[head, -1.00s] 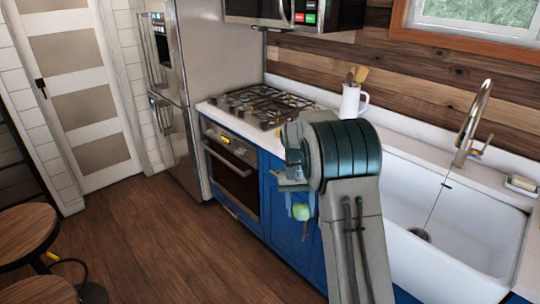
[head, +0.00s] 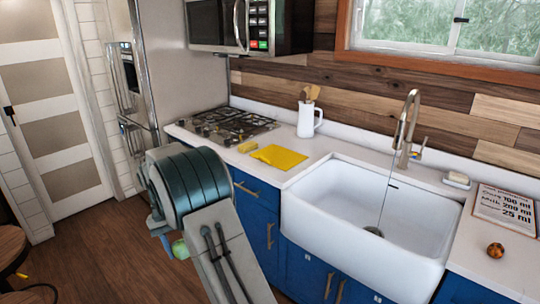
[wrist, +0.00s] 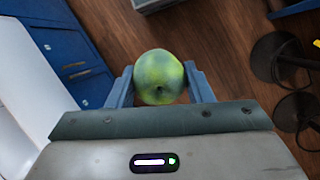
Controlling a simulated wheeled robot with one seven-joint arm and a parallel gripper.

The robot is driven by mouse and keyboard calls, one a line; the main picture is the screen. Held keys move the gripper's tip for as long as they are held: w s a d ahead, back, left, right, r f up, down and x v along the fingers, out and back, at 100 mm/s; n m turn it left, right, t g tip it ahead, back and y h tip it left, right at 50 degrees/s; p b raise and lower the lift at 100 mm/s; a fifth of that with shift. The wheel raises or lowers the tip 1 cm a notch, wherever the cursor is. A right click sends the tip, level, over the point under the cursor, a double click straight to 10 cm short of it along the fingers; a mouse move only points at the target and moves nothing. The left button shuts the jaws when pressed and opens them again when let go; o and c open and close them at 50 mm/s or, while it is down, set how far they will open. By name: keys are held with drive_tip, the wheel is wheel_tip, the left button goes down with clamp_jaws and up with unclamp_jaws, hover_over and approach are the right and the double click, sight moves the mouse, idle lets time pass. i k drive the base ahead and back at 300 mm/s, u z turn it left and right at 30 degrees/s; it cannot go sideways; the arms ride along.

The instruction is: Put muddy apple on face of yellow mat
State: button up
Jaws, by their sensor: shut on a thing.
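A green apple (wrist: 159,77) with darker, dull patches is between the two fingers of my gripper (wrist: 160,88) in the wrist view. The fingers touch it on both sides, with floor below it. In the head view the apple (head: 180,249) shows partly at the end of my arm, and my gripper (head: 170,243) is low in front of the blue cabinets, mostly hidden by my wrist. The yellow mat (head: 279,156) lies flat on the counter between stove and sink, its face bare. My gripper is below and to the left of it, well apart.
A small yellow block (head: 247,147) lies left of the mat, near the gas stove (head: 222,125). A white jug (head: 306,119) stands behind the mat. The white sink (head: 350,210) is to its right. A brown round thing (head: 495,250) and a sign (head: 505,208) are at far right.

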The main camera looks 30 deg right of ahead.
sight(279, 155)
drive_tip(key=u, duration=0.15)
drive_tip(key=i, duration=2.6)
drive_tip(key=z, duration=1.3)
drive_tip(key=i, duration=0.8)
drive_tip(key=z, duration=1.15)
drive_tip(key=i, duration=0.35)
drive_tip(key=z, duration=0.2)
